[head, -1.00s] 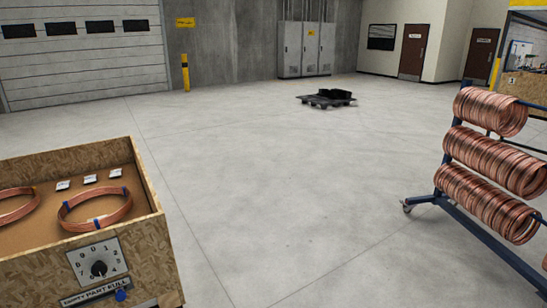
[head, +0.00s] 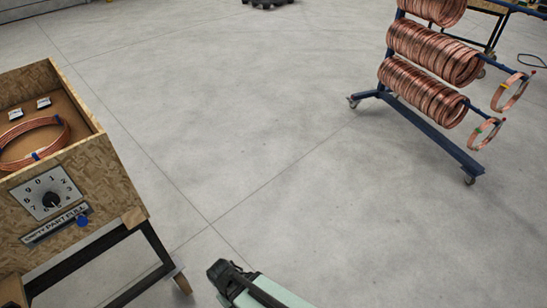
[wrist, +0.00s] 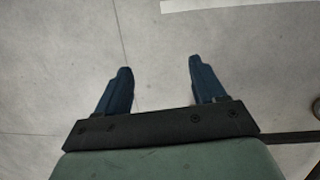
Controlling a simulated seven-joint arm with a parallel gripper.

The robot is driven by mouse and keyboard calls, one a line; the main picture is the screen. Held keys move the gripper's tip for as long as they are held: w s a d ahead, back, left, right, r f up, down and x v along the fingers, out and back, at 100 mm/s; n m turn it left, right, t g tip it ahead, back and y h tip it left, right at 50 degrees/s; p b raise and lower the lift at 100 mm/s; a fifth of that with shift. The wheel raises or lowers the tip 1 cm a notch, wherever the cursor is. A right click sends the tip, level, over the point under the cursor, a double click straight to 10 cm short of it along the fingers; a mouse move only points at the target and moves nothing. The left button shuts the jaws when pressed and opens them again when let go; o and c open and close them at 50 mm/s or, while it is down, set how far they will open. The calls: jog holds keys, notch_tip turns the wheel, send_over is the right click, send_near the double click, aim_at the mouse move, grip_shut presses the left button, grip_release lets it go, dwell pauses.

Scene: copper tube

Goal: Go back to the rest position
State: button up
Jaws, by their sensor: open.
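My gripper (wrist: 160,70) shows in the wrist view with its two blue fingers wide apart. Nothing is between them, only bare grey floor beyond. In the head view a pale green and black part of my arm shows at the bottom middle, right of the wooden crate (head: 112,185) and apart from it. The fingers cannot be made out in the head view. A copper tube coil (head: 30,160) with blue ties lies in the crate, partly cut off by the left edge.
A blue rack (head: 425,125) with thick copper coils (head: 435,50) and thinner tagged coils (head: 487,132) stands at the right. The crate has a dial (head: 47,194) and a blue knob (head: 82,221) on its front, and dark legs. Floor between crate and rack is clear.

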jog(key=s+d+f+m+g, duration=0.2)
jog(key=d+f+m, duration=0.1)
jog(key=d, duration=0.6)
jog(key=s+d+f+m+g+y, duration=0.1)
jog(key=s+d+f+m, duration=0.2)
jog(key=d, duration=0.6)
jog(key=s+d+f+m+g+y, duration=0.1)
jog(key=s+d+f+m+g, duration=0.1)
jog(key=d, duration=0.8)
notch_tip(320, 180, down, 3)
jog(key=shift+s+r+m+g, duration=0.2)
jog(key=shift+s+m+g, duration=0.1)
jog(key=shift+s+m, duration=0.4)
